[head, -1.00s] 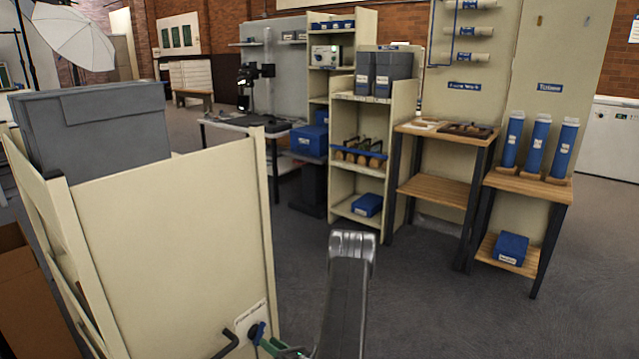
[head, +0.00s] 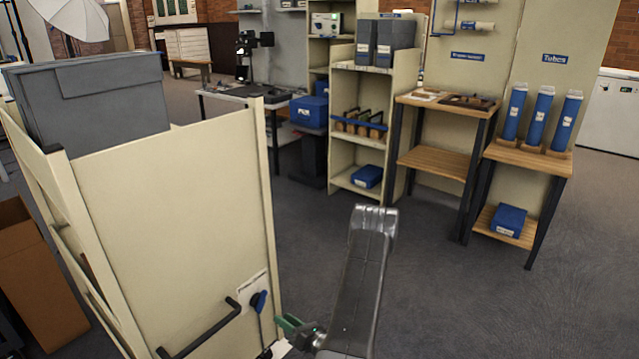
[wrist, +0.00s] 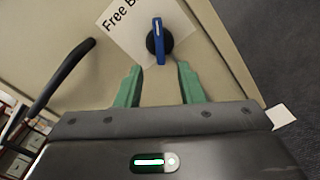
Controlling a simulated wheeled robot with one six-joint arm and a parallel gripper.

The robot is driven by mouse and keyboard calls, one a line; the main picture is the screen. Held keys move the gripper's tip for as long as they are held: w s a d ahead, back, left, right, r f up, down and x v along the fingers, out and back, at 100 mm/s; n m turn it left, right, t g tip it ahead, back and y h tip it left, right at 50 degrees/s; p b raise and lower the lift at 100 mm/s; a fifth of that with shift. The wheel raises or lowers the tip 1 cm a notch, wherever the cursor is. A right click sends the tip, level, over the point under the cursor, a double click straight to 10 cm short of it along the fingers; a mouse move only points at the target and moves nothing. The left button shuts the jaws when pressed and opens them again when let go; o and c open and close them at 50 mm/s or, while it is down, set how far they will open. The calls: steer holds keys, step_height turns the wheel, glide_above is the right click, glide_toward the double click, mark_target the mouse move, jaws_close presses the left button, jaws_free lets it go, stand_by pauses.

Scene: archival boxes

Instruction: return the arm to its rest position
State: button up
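My gripper (wrist: 158,88) shows in the wrist view with its two green fingers apart and nothing between them. Its tips point at a blue lever (wrist: 158,42) on a round dark hub, fixed to the cream end panel beside a label that reads "Free B…". The fingertips stop short of the lever, with a small gap. In the head view, my gripper (head: 288,325) is low in the middle, right of the blue lever (head: 258,301). My arm covers part of the floor there.
The cream shelf unit (head: 180,230) with a black handle (head: 205,333) stands close at the left and carries a large grey box (head: 95,105). A cardboard box (head: 35,285) is at far left. Shelves (head: 343,110) and blue tubes (head: 540,118) stand behind. Grey floor (head: 450,300) at right is clear.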

mark_target(263, 305)
steer(key=b+x, duration=0.1)
steer(key=x, duration=0.7)
steer(key=shift+w+a, duration=0.1)
steer(key=shift+a, duration=0.15)
steer(key=shift+d+n, duration=0.15)
steer(key=shift+n, duration=0.65)
steer(key=shift+r+n, duration=0.1)
steer(key=shift+n, duration=1.1)
steer(key=n+p, duration=0.2)
steer(key=n, duration=0.3)
